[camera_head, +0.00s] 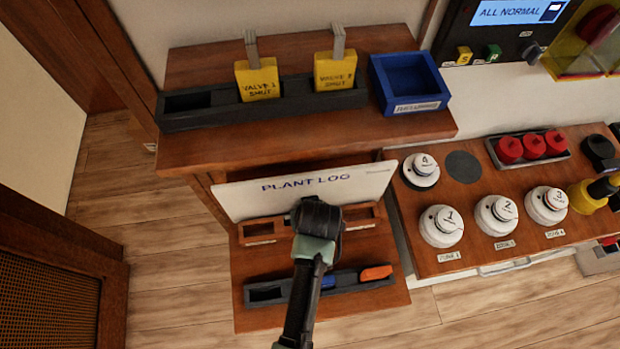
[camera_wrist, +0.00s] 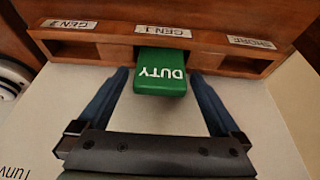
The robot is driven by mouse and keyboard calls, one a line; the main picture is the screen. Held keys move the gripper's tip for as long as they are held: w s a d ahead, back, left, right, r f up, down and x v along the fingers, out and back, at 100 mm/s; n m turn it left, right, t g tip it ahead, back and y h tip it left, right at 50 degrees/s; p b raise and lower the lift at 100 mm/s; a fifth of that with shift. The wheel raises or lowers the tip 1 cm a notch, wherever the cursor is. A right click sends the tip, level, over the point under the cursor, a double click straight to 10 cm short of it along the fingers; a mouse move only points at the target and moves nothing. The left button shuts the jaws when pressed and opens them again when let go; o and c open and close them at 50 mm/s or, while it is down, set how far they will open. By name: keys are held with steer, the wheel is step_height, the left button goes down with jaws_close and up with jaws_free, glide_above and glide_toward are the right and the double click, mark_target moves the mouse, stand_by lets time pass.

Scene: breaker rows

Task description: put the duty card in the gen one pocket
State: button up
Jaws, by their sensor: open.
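The green duty card (camera_wrist: 160,75) shows in the wrist view with white lettering that reads upside down there. Its far end meets the opening under the GEN 1 label (camera_wrist: 163,28) and appears to sit inside that middle pocket, with the near part sticking out. My gripper (camera_wrist: 158,82) is open, one blue finger on each side of the card, with visible gaps. In the head view my gripper (camera_head: 316,218) is over the middle of the wooden pocket rack (camera_head: 263,231) and hides the card and middle pocket.
GEN 2 (camera_wrist: 68,23) and SHORE (camera_wrist: 251,42) pockets flank the middle one and look empty. A white plant log board (camera_head: 240,198) stands behind the rack. A dark tray (camera_head: 265,292) with blue and orange cards lies in front. A shelf with yellow valve tags (camera_head: 258,80) is above.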

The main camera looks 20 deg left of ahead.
steer(key=v, duration=1.2)
steer(key=shift+r, duration=0.2)
